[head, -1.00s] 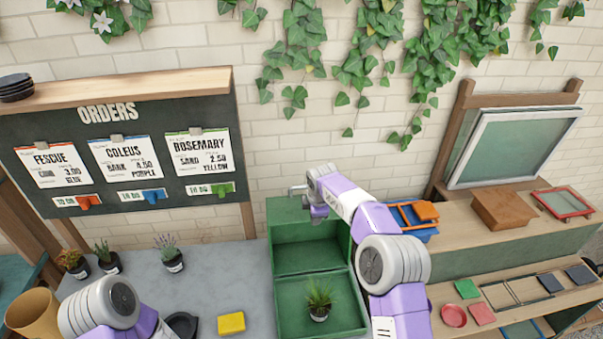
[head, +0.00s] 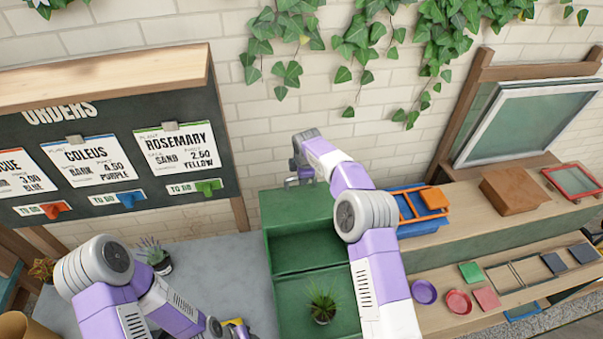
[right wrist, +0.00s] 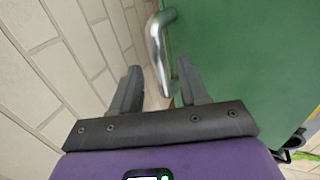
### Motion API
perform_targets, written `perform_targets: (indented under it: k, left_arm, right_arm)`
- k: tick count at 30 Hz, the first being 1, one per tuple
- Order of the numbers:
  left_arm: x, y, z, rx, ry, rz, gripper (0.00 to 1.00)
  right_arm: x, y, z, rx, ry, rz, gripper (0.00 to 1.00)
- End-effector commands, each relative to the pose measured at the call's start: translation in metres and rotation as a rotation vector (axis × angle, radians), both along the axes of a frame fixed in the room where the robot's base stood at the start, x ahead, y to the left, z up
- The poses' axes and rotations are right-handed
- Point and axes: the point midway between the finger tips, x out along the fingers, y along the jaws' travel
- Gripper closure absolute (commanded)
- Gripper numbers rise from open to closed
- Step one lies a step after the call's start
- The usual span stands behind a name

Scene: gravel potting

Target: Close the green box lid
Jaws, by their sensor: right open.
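The green box (head: 290,318) stands open on the grey table with a potted grassy plant (head: 321,305) in it. Its green lid (head: 290,208) is raised at the back, by the wall. In the right wrist view the lid (right wrist: 245,70) fills the right side and carries a silver bar handle (right wrist: 155,45). My right gripper (right wrist: 158,85) is open, its fingers either side of the handle's near end; contact cannot be told. In the head view it is at the lid's top edge, partly hidden by my arm.
An orders board (head: 110,150) stands at the left. A potted plant (head: 155,258) is on the table. Right of the box are a blue crate with orange pieces (head: 420,210), a brown box (head: 515,190) and shelves with coloured tiles and saucers. The brick wall is close behind the lid.

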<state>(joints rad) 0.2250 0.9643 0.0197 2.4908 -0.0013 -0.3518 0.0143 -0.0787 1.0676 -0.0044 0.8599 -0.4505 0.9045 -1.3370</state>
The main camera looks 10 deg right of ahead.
Motion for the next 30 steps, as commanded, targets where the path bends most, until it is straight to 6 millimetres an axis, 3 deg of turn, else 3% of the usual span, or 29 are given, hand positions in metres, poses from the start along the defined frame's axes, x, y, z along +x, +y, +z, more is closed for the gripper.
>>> perform_targets:
  k: [4,13,22,30]
  left_arm:
    - [0.0001,-0.0001,0.0026,0.000,0.000,0.000,0.57]
    - [0.0001,-0.0001,0.0025,0.000,0.000,0.000,0.57]
    - [0.0001,-0.0001,0.0026,0.000,0.000,0.000,0.57]
    - [0.0000,-0.0001,0.0025,0.000,0.000,0.000,0.57]
  right_arm:
    - [0.0042,0.0000,-0.0109,0.000,0.000,-0.001,0.56]
    - [0.0053,-0.0003,-0.0135,0.000,-0.001,-0.001,0.56]
    - [0.0052,-0.0002,-0.0133,0.000,-0.001,0.000,1.00]
    - [0.0052,-0.0001,-0.0131,0.000,-0.001,0.000,1.00]
